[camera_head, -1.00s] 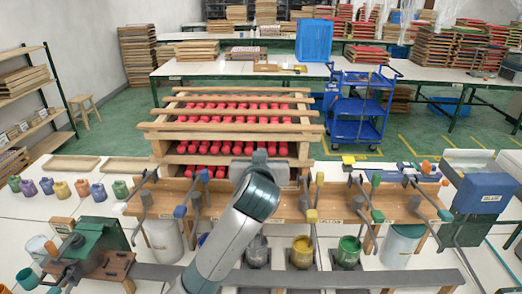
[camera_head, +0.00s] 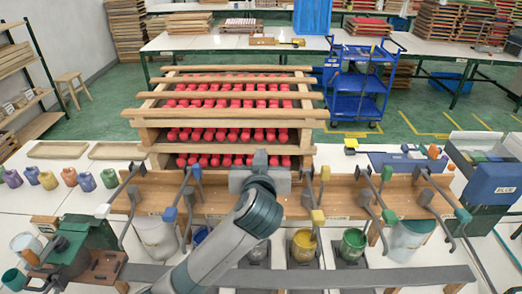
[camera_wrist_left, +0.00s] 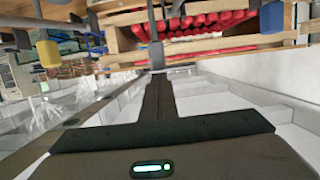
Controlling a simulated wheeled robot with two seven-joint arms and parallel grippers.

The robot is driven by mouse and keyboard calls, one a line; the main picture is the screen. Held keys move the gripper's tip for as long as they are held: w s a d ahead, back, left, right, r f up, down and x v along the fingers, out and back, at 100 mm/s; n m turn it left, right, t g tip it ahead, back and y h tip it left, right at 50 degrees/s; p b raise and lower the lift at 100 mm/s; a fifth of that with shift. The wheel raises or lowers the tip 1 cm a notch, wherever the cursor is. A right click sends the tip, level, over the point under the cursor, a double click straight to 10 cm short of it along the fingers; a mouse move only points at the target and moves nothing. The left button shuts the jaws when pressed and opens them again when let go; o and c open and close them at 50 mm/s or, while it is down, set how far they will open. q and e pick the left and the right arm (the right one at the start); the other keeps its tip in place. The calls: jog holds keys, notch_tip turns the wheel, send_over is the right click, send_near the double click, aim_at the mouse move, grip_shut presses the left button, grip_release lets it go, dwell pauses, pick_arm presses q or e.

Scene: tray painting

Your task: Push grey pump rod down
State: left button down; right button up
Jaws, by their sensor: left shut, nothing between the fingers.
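My left gripper (camera_head: 260,178) is over the wooden pump rack, at its middle, in the head view. Its fingertips are hidden there by the wrist. In the left wrist view the fingers (camera_wrist_left: 158,82) are together and empty. A grey rod with a grey end block (camera_wrist_left: 156,54) stands just beyond the fingertips. I cannot tell whether they touch. In the head view the grey pump's rod is largely hidden behind my left arm. The grey paint pot (camera_head: 258,252) shows beside the arm. My right gripper is not in view.
A yellow-ended pump lever (camera_head: 318,217) stands close on the right, and a blue-ended one (camera_head: 170,214) on the left. Yellow (camera_head: 303,245) and green (camera_head: 352,244) pots stand below. A wooden rack of red items (camera_head: 225,110) is behind.

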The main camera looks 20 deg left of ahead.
pick_arm(q)
notch_tip(320, 180, down, 4)
jog(key=b, duration=0.2)
jog(key=shift+s+f+b, duration=0.1)
jog(key=shift+b, duration=0.25)
jog(key=shift+f, duration=0.15)
